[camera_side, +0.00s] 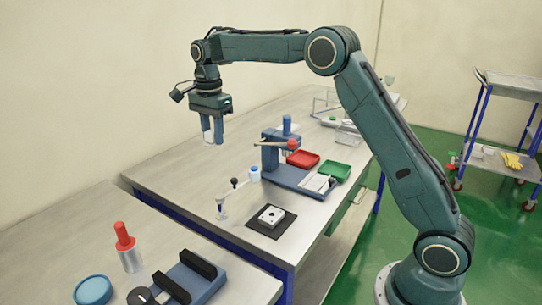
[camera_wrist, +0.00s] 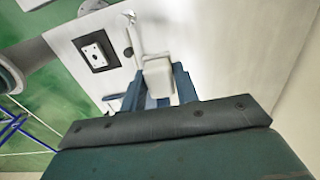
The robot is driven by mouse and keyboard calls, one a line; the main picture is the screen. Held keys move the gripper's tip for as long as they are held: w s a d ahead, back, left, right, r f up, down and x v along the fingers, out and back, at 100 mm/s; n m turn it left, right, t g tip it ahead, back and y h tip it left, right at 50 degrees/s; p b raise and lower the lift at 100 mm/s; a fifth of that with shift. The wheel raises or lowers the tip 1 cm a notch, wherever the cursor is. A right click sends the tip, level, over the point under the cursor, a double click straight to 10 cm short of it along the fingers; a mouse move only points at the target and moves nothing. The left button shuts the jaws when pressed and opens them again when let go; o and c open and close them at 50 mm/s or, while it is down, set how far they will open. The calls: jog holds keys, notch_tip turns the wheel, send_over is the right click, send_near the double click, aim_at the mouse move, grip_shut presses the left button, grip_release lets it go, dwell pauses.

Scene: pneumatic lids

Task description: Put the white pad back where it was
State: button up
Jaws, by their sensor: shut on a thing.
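My gripper (camera_side: 213,141) is raised above the back left part of the workbench, fingers pointing down. It is shut on a small white block, which I take to be the white pad (camera_side: 207,134). In the wrist view the pad (camera_wrist: 158,76) sits between the two blue fingers, its pale face towards the camera. The pad is clear of the bench. A white plate with holes (camera_side: 271,215) lies on a black square mat (camera_side: 254,225) to the lower right of the gripper; it also shows in the wrist view (camera_wrist: 94,53).
A small lever-armed device (camera_side: 222,206) stands left of the mat. Behind are a blue press with a red knob (camera_side: 271,150), a red tray (camera_side: 302,159) and a green tray (camera_side: 333,171). A red-topped bottle (camera_side: 128,247) stands on the front bench.

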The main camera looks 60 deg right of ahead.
notch_tip(320, 180, up, 2)
send_over(209, 194)
jog(key=shift+r, duration=0.15)
dwell(0.3)
notch_tip(209, 194, down, 16)
jog(key=shift+r, duration=0.15)
dwell(0.6)
jog(key=shift+f, duration=2.15)
jog(key=shift+f, duration=0.1)
jog(key=o, duration=0.9)
jog(key=shift+o, duration=0.2)
